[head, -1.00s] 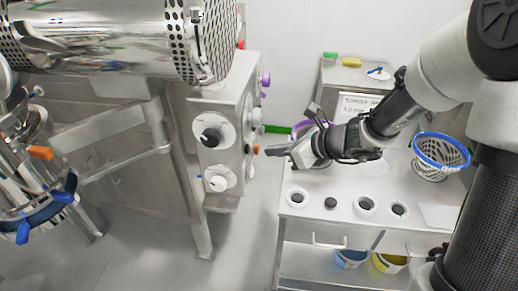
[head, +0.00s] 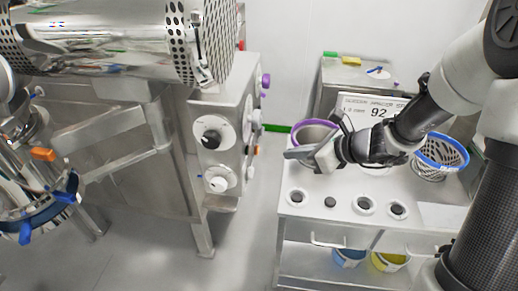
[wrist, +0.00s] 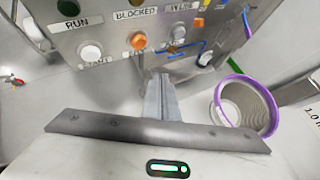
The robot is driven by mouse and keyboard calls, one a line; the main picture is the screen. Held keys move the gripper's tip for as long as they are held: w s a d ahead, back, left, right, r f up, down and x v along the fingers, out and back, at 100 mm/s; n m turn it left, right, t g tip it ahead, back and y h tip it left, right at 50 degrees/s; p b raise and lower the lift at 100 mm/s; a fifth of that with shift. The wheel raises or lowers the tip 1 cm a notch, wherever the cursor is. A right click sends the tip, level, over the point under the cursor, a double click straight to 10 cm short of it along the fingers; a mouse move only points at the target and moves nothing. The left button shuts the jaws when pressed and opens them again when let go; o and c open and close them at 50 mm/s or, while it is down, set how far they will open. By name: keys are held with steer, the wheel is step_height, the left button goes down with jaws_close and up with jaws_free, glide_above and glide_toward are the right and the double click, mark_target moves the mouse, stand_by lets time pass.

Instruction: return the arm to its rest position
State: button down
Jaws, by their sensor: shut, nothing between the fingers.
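My gripper (head: 297,154) is above the left part of the white bench, beside the purple-rimmed container. Its fingers are together with nothing between them, pointing left toward the machine. In the wrist view my gripper (wrist: 161,84) shows as one closed pair of fingers at the centre, with the control panel (wrist: 140,35) beyond it and the purple-rimmed container (wrist: 243,105) to its right.
The steel machine with its control box (head: 222,140) stands at left, across a floor gap. The white bench (head: 318,222) bears the purple-rimmed container (head: 318,128), a blue-rimmed basket (head: 443,150), a display (head: 370,103) and several round holders. Blue and yellow buckets sit below.

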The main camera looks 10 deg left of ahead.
stand_by(0.7)
steer(key=s+r+n+g+h, duration=0.2)
steer(key=s+r+n, duration=0.7)
steer(key=s+n, duration=0.25)
steer(key=s+d+r+n+t+h, duration=0.1)
steer(key=s+d+r+n+h, duration=0.2)
steer(key=s+d+n, duration=0.2)
steer(key=s+d+r+n+h+p, duration=0.1)
steer(key=s+d+r+n+h, duration=0.2)
steer(key=d+n, duration=0.4)
steer(key=s+n+h, duration=0.1)
steer(key=s, duration=0.1)
steer(key=shift+s+d+r+t, duration=0.2)
steer(key=shift+s+r+t, duration=0.1)
steer(key=shift+s+t, duration=0.1)
steer(key=shift+a, duration=0.1)
